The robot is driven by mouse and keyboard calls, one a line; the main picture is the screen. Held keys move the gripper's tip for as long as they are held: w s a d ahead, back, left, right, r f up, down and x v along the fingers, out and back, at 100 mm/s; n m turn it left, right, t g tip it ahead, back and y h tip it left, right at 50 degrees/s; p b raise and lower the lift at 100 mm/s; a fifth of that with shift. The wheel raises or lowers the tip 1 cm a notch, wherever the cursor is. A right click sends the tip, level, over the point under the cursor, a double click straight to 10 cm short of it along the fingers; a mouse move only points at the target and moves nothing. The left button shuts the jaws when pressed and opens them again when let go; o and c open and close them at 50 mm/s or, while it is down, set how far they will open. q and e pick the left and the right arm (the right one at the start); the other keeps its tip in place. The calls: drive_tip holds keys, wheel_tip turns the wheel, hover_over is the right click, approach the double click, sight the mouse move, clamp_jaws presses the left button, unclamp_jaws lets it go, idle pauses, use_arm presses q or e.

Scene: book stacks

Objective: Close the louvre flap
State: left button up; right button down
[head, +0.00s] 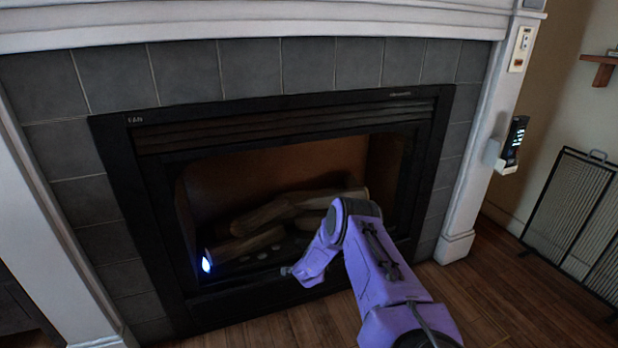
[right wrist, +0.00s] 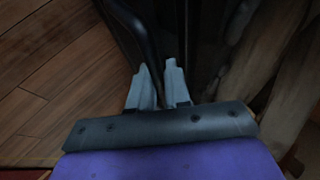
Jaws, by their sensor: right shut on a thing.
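The black fireplace has dark slats (head: 290,128) across its top and a low black louvre flap (head: 235,308) along its bottom edge. My right gripper (head: 286,271) reaches in at the front of the lower part, near the flap. In the right wrist view its two grey fingers (right wrist: 161,84) are close together on a thin, dark, curved edge (right wrist: 146,40), which looks like part of the flap. My arm hides the right part of the flap, and its exact tilt is hard to tell in the dark. My left gripper is not in view.
Logs (head: 265,225) and a small blue-white flame (head: 206,264) are inside the firebox. A wooden floor (head: 490,290) lies in front, clear near my arm. A black mesh screen (head: 575,215) stands at the right. A remote (head: 514,140) hangs on the white surround.

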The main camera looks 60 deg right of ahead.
drive_tip(key=shift+w+d+r, duration=0.1)
drive_tip(key=shift+w, duration=0.3)
